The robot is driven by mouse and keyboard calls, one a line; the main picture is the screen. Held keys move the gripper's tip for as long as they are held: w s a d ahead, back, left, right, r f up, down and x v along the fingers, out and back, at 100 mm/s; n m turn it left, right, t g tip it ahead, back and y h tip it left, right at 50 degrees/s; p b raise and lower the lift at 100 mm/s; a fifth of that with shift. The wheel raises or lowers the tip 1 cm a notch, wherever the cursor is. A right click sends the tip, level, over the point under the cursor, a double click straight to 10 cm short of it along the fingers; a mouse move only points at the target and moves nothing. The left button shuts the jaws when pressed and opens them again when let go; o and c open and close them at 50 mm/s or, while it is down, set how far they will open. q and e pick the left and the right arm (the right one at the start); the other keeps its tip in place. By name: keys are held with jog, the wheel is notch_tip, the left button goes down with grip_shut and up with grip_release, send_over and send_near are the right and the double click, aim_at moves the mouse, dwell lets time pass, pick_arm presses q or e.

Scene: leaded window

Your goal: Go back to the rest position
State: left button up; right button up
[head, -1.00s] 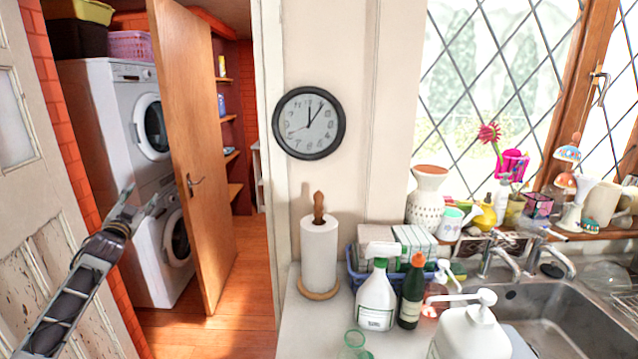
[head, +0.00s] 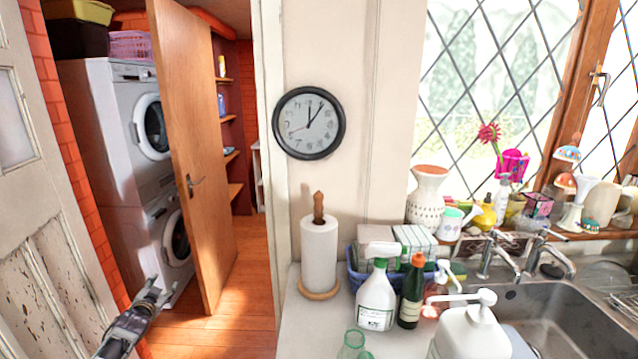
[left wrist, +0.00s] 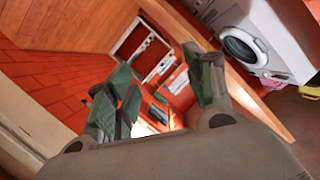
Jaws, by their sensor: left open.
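My left gripper (head: 156,291) is low at the left of the head view, in front of the doorway and the lower washing machine. Its fingers are apart and nothing is between them. In the left wrist view the two green-grey fingers of the left gripper (left wrist: 165,95) stand apart, with the orange floor and shelving behind. My right gripper is in neither view.
A wooden door (head: 197,150) stands open beside stacked white machines (head: 120,130). The counter at right holds a paper towel roll (head: 319,255), a spray bottle (head: 376,300), a dark green bottle (head: 411,295) and a white pump bottle (head: 470,330). A sink (head: 560,310) lies at far right.

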pick_arm(q)
jog(key=s+d+f+g, duration=0.25)
jog(key=s+f, duration=0.55)
jog(key=f, duration=0.5)
jog(key=s+d+f+g+h, duration=0.15)
jog(key=s+d+f, duration=0.25)
jog(key=s+f, duration=0.65)
jog(key=s+d+f+g, duration=0.35)
jog(key=s+f, duration=0.35)
jog(key=f, duration=0.8)
jog(key=s+d+f+g, duration=0.2)
jog(key=s+d+f, duration=0.3)
jog(key=s, duration=0.9)
jog(key=s+d+f+n+g+h, duration=0.1)
jog(key=s+d+f, duration=0.4)
jog(key=s, duration=0.9)
jog(key=s+d+f+g, duration=0.3)
jog(key=s+d+f, duration=0.2)
jog(key=s, duration=1)
notch_tip(320, 180, down, 4)
jog(key=shift+d+r+h, duration=0.25)
jog(key=shift+d+h, duration=0.1)
jog(key=shift+d, duration=0.05)
